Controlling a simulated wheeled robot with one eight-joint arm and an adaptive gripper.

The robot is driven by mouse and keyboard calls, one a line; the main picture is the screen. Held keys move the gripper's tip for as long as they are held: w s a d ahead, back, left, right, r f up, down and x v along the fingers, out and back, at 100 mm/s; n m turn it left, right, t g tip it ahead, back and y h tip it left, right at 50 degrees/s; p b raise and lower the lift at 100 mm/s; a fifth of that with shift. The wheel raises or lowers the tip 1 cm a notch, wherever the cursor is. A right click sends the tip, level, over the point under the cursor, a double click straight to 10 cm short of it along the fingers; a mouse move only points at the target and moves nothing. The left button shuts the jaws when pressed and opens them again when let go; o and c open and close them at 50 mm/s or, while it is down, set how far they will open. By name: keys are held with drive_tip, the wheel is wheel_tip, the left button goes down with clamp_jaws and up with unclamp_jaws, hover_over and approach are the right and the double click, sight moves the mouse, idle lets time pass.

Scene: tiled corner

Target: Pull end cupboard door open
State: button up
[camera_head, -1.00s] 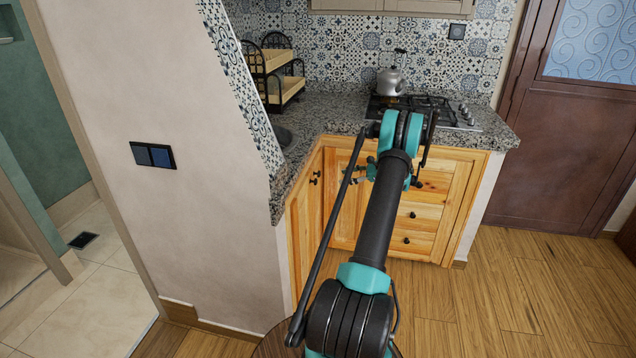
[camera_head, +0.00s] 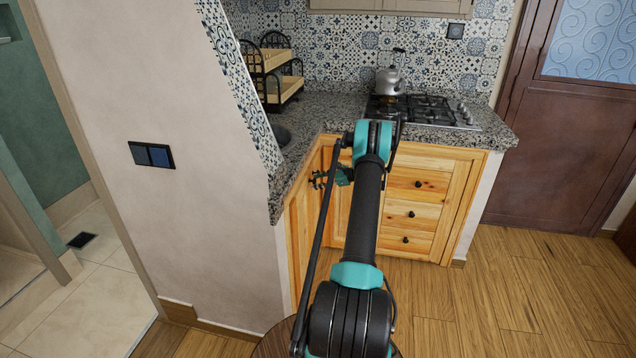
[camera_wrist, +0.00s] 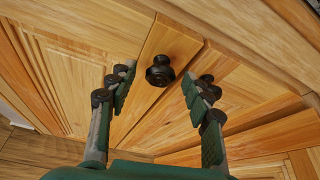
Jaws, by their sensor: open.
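The end cupboard door (camera_head: 300,230) is light wood and sits under the counter on the left side of the corner; it looks shut. In the wrist view a round black knob (camera_wrist: 160,71) stands on a wooden door panel (camera_wrist: 75,72). My gripper (camera_wrist: 156,92) is open, with one finger on each side of the knob in the picture; I cannot tell whether either finger touches it. A second dark knob (camera_wrist: 207,80) is partly hidden behind the right finger. In the head view my gripper (camera_head: 318,179) is small and close to the left cupboard front.
Drawers (camera_head: 412,212) with black knobs face the room at the right. The granite counter (camera_head: 312,140) overhangs the cupboards and carries a hob (camera_head: 425,109) with a kettle (camera_head: 389,82). A plain wall (camera_head: 200,200) closes off the left. Wood floor (camera_head: 500,290) is free at the right.

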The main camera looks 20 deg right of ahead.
drive_tip(key=shift+c, duration=0.2)
clamp_jaws()
drive_tip(key=shift+s+d, duration=0.1)
